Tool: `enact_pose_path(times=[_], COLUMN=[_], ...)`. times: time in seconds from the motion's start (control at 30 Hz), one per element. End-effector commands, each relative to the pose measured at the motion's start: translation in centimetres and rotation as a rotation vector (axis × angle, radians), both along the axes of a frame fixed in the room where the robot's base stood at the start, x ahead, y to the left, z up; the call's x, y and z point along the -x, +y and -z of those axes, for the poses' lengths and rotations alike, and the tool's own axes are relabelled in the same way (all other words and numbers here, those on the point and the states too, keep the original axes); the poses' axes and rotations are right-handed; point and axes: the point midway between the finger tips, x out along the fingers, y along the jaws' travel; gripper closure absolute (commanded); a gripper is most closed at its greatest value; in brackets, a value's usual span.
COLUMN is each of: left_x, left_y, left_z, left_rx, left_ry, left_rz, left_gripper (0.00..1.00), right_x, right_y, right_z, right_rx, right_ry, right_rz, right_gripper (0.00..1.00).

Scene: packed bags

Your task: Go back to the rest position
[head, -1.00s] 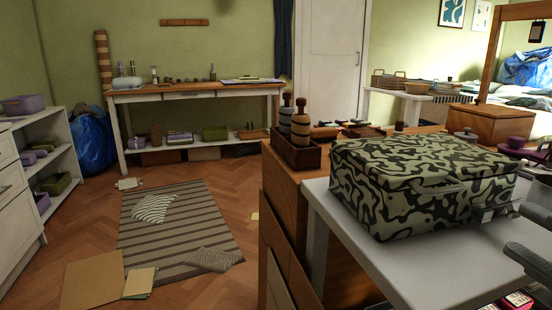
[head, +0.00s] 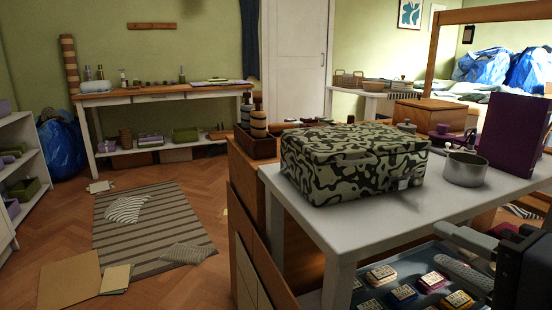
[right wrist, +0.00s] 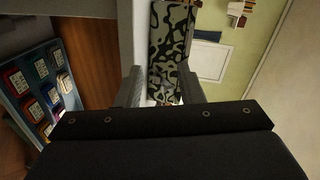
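My right gripper (head: 490,235) is at the lower right of the head view, in front of the white table and apart from the bag. In the right wrist view its two grey fingers (right wrist: 162,88) stand apart with nothing held between them. A camouflage bag (head: 352,165) lies closed on the white table (head: 400,215). It also shows beyond the fingers in the right wrist view (right wrist: 170,42). My left gripper is not in view.
A metal pot (head: 464,169) and an upright purple book or box (head: 512,133) stand right of the bag. A blue tray (head: 375,280) with several small labelled boxes sits lower, in front. A striped rug (head: 150,235) lies on the floor at left.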

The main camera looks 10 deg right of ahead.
Motion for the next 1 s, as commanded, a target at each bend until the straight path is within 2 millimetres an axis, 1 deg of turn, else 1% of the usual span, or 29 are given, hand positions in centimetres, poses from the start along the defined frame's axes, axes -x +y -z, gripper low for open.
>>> enact_pose_path(times=[0.03,0.17,0.27,0.37,0.43,0.57,0.6,0.67,0.7,0.73,0.8,0.87,0.97,1.0], left_x=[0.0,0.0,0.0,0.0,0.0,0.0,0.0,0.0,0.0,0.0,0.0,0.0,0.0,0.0], left_y=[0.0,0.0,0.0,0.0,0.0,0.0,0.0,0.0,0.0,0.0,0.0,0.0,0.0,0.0], left_z=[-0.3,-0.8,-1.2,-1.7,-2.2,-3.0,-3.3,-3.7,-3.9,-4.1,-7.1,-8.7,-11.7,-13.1], left_rx=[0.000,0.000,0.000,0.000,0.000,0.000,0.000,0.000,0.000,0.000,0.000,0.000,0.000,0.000], left_ry=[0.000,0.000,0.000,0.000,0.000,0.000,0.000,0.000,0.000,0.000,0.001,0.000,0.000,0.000], left_rz=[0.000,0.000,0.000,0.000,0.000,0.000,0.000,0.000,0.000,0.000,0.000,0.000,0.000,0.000], left_gripper=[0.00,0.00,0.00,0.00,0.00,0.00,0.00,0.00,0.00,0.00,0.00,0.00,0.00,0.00], right_x=[-0.6,-1.9,-2.8,-3.3,-3.4,-2.5,-2.0,-0.9,-0.1,0.6,0.4,0.4,0.4,0.4], right_y=[0.3,1.2,2.1,3.2,4.0,5.8,6.3,7.1,7.7,8.0,7.9,7.9,7.9,7.9], right_z=[1.0,3.9,6.9,10.3,13.0,18.4,20.1,22.5,24.0,25.0,21.7,20.0,17.0,15.6], right_rx=[0.036,0.147,0.257,0.376,0.467,0.641,0.693,0.766,0.811,0.842,0.849,0.849,0.848,0.848], right_ry=[0.034,0.116,0.195,0.279,0.342,0.455,0.485,0.526,0.547,0.562,0.550,0.548,0.548,0.548], right_rz=[-0.016,-0.066,-0.130,-0.216,-0.295,-0.485,-0.555,-0.665,-0.742,-0.801,-0.792,-0.790,-0.789,-0.789], right_gripper=[0.66,0.66,0.66,0.66,0.66,0.66,0.66,0.66,0.66,0.66,0.66,0.66,0.66,0.66])
